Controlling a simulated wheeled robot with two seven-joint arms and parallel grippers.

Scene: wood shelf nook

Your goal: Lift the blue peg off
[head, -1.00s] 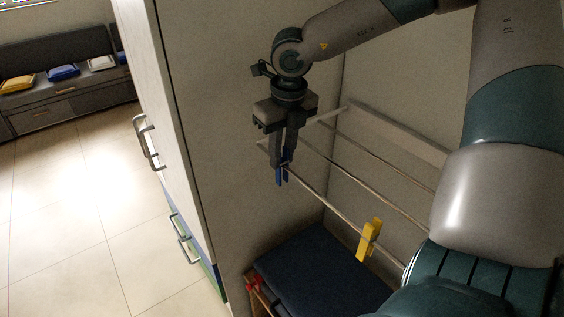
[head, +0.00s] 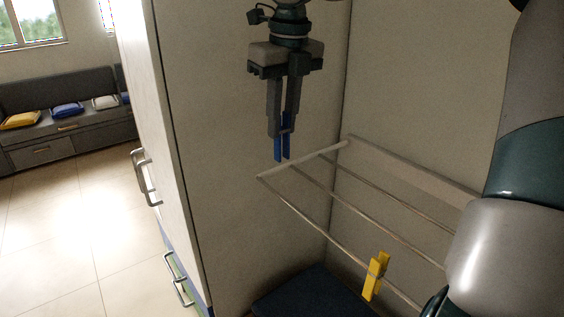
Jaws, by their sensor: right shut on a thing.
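The blue peg (head: 283,143) is a small clothes peg with its two prongs pointing down. My right gripper (head: 284,130) is shut on its upper part. The peg hangs in the air above the far left end of the drying rack (head: 300,206), and it looks clear of the front rod. A yellow peg (head: 375,277) is clipped on the front rod, lower right. My left gripper does not show.
A dark blue padded surface (head: 312,296) lies below the rack. A white cabinet door with metal handles (head: 144,170) stands at the left. Walls close in behind the rack. A grey bench (head: 60,120) with cushions is far off.

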